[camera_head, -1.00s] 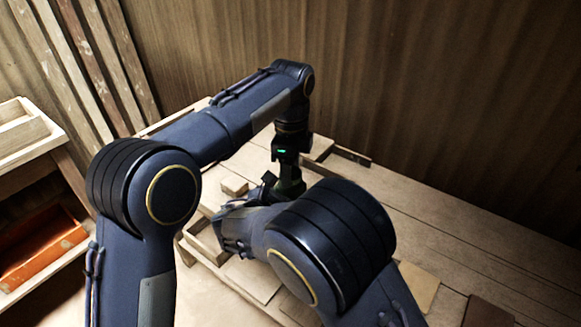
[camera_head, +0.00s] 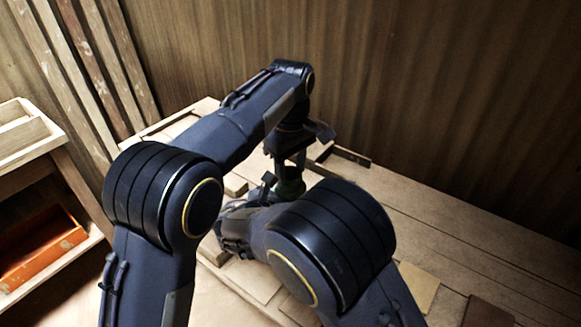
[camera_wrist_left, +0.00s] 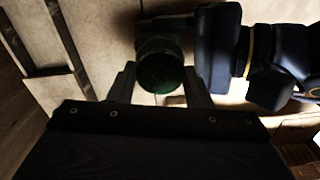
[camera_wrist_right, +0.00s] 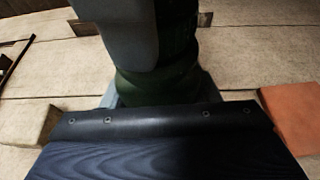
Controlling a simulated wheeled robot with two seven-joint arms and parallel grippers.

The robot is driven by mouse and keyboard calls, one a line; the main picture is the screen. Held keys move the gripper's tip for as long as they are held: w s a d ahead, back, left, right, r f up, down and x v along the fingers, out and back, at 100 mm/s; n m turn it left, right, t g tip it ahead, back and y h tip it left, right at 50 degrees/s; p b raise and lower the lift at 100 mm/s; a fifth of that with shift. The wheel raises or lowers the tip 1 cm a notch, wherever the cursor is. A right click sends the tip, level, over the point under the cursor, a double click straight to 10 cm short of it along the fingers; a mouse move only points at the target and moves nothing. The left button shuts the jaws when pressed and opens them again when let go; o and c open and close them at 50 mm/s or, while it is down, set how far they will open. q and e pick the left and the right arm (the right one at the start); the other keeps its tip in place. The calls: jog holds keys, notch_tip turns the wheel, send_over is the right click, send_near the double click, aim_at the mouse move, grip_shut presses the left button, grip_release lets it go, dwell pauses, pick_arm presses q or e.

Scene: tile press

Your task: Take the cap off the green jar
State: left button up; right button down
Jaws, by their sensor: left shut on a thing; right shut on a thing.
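The green jar (camera_head: 290,188) stands upright on the wooden table, partly behind my right arm. My left gripper (camera_head: 289,168) points down from above and is shut on the jar's dark green ribbed cap (camera_wrist_right: 178,30). The cap's round top shows between its fingers in the left wrist view (camera_wrist_left: 162,68). My right gripper (camera_wrist_right: 155,100) is shut around the jar body (camera_wrist_right: 158,85) from the side. In the right wrist view a grey left finger hides part of the cap. I see no clear gap between cap and jar.
Flat wooden pieces and low trays lie on the table around the jar. A tan tile (camera_head: 418,290) and a brown tile (camera_head: 487,312) lie at front right. A shelf with an orange tray (camera_head: 42,248) stands at left. The table's right side is mostly clear.

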aim_at(291, 173)
pick_arm(q)
jog(key=n, duration=1.1)
jog(key=shift+r, duration=0.2)
jog(key=shift+r, duration=0.95)
jog(key=shift+r, duration=2)
pick_arm(e)
jog(key=shift+c, duration=2.2)
grip_release()
